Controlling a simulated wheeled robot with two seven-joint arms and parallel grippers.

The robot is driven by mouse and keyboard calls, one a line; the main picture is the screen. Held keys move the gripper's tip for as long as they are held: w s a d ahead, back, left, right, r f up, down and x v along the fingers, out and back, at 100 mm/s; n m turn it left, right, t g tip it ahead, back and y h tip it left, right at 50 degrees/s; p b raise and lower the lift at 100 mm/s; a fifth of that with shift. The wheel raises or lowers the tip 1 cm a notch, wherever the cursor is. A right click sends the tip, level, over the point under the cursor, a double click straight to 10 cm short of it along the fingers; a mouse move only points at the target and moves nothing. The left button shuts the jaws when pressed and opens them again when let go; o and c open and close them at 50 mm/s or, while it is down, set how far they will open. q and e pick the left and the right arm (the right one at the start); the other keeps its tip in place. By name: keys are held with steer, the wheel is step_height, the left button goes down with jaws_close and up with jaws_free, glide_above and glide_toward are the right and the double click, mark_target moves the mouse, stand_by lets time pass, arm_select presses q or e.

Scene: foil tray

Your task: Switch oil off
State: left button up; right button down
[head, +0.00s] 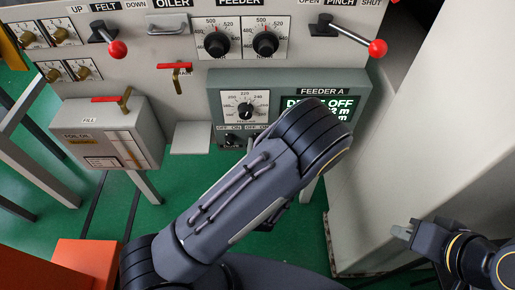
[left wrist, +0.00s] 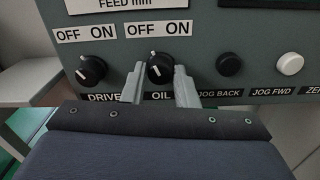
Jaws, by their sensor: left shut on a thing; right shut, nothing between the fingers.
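The OIL knob (left wrist: 160,68) is a small black knob with white marks, on the grey-green FEEDER A panel (head: 357,92). Its label sits below it, with OFF above left and ON above right. The upper white mark seems to lean slightly toward OFF. My left gripper (left wrist: 160,86) is shut on the OIL knob, one finger on each side. In the head view my left arm hides the knob and that gripper. My right gripper (head: 402,232) is shut and empty at the lower right, well away from the panel.
The DRIVE knob (left wrist: 91,70) is just left of the left fingers; its mark leans toward OFF. JOG BACK (left wrist: 229,64) and JOG FWD (left wrist: 290,63) buttons are to the right. A grey fill box (head: 75,117) and red-handled valves stand left. A pale machine wall (head: 375,170) rises right.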

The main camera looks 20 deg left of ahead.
arm_select(q)
steer(key=shift+n, duration=0.6)
steer(key=shift+b, duration=0.3)
steer(key=o, duration=1)
steer(key=shift+s, duration=0.1)
steer(key=v, duration=0.7)
steer(key=shift+s+d, duration=0.15)
steer(key=shift+s, duration=0.2)
steer(key=shift+r+n, duration=0.1)
steer(key=shift+n, duration=0.2)
